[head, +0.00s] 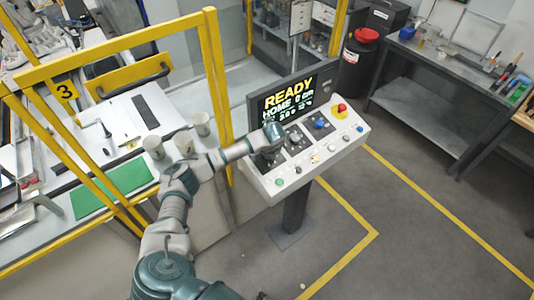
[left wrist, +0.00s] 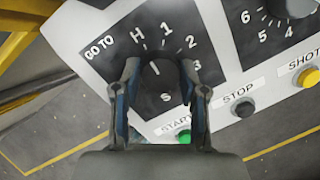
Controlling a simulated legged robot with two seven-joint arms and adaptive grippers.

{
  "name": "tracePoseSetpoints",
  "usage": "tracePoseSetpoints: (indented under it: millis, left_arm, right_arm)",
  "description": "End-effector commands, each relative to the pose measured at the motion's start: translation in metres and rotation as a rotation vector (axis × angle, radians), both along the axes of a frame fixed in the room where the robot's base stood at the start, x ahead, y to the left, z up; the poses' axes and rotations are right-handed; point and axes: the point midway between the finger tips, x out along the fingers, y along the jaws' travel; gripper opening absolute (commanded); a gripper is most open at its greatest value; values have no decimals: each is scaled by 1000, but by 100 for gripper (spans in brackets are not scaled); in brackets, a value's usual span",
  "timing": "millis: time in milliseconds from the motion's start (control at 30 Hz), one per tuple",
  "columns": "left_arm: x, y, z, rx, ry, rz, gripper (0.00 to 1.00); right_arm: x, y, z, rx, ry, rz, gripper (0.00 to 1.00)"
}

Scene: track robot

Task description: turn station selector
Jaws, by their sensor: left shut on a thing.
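The station selector (left wrist: 163,76) is a dark rotary knob on the panel. In the head view my left gripper (head: 271,138) is at the left part of the sloped control panel (head: 268,186) and hides the knob. My right gripper is not in view.
The screen (head: 288,100) behind the panel reads READY and HOME. A green START button (left wrist: 184,136) and a black STOP button (left wrist: 244,108) sit close to the fingers. A red emergency button (head: 340,109) is at the far right. A yellow frame (head: 214,75) stands left of the panel.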

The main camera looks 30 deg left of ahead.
Motion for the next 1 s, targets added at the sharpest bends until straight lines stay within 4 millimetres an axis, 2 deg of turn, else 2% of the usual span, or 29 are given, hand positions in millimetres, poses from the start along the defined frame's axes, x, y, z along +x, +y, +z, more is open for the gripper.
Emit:
tracePoseSetpoints:
  millis: [100,367,1000]
  left_arm:
    - [-1,2,-4,6,9,-10,8]
    - [-1,1,-5,16,36,-123,7]
    - [-1,2,-6,73,177,-687,7]
  right_arm:
    - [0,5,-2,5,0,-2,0]
    - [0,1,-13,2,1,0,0]
    - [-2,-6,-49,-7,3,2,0]
